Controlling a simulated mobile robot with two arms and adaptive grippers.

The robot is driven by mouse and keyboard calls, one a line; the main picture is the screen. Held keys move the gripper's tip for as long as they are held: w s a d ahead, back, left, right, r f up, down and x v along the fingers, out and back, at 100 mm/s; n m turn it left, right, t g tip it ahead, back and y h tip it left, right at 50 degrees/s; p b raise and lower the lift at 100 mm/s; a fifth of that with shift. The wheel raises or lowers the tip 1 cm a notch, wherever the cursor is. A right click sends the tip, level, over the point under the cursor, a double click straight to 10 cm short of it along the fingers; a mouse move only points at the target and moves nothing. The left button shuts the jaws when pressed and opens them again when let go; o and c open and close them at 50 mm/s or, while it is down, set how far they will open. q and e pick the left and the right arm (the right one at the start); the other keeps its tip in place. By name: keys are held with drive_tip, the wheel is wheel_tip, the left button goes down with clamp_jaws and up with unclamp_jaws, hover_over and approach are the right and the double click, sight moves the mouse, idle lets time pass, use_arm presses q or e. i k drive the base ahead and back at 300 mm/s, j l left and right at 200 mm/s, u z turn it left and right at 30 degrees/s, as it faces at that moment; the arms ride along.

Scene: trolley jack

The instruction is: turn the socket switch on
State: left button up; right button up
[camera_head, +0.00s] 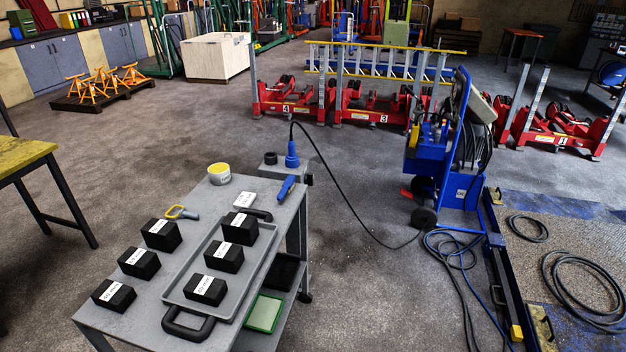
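A grey socket box (299,170) sits at the far right end of the grey trolley. A blue plug (292,158) stands upright at its top, with a black cable (345,205) leading off to the right. A small dark round part (270,157) is on the box top, left of the plug. It looks like a switch knob, but it is too small to tell its position. Neither of my grippers is in view.
A blue wheeled machine (425,165) stands right, with hoses on the floor. Floor between it and the trolley is mostly clear.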

sight(308, 177)
drive_tip(key=i+l, duration=0.45)
drive_tip(key=i+l+u, duration=0.1)
drive_tip(key=i+l, duration=0.3)
drive_tip(key=l, duration=0.2)
drive_tip(key=i+l, duration=0.4)
drive_tip(key=l, duration=0.2)
